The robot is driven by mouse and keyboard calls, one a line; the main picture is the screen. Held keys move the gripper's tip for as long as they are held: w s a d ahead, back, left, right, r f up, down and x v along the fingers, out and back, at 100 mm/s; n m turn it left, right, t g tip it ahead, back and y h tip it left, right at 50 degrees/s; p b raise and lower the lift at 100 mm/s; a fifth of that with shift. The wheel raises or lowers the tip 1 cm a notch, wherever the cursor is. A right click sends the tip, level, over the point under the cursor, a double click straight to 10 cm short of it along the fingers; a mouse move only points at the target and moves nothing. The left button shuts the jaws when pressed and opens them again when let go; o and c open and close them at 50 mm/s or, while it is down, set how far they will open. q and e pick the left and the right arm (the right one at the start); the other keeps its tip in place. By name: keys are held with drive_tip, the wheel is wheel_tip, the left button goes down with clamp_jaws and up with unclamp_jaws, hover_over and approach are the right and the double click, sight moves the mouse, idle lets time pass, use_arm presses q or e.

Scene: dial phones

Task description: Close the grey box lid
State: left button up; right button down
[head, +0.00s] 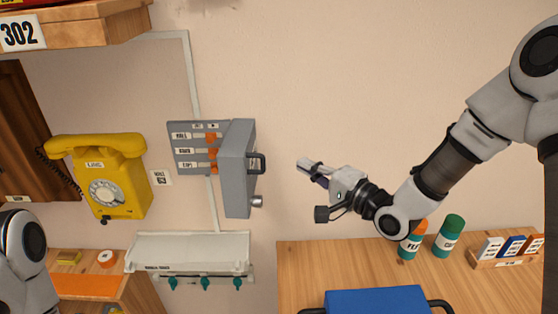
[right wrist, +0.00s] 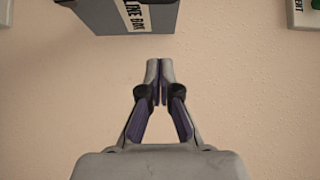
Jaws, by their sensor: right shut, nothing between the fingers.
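The grey box (head: 183,154) is mounted on the wall left of centre in the head view, its inside with labels and orange switches showing. Its grey lid (head: 236,178) stands open, swung out from the wall on the right side, with a dark handle (head: 257,163) and a small silver knob (head: 257,201). My right gripper (head: 304,166) is right of the lid, apart from it, shut and empty. In the right wrist view the shut fingertips (right wrist: 160,68) point toward a grey part with a "LINE BOX" label (right wrist: 134,14). My left gripper is not in view.
A yellow dial phone (head: 103,178) hangs left of the box. A white rack with green hooks (head: 190,252) is below it. A wooden counter (head: 300,265) at lower right holds a blue case (head: 375,300) and bottles (head: 449,235). The wall around my right gripper is clear.

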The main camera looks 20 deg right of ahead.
drive_tip(key=w+a+p, duration=0.2)
drive_tip(key=w+a, duration=0.1)
drive_tip(key=a, duration=0.2)
drive_tip(key=shift+a+f+p, duration=0.15)
drive_tip(key=shift+a+p, duration=0.1)
drive_tip(key=shift+p, duration=0.1)
drive_tip(key=shift+a, duration=0.1)
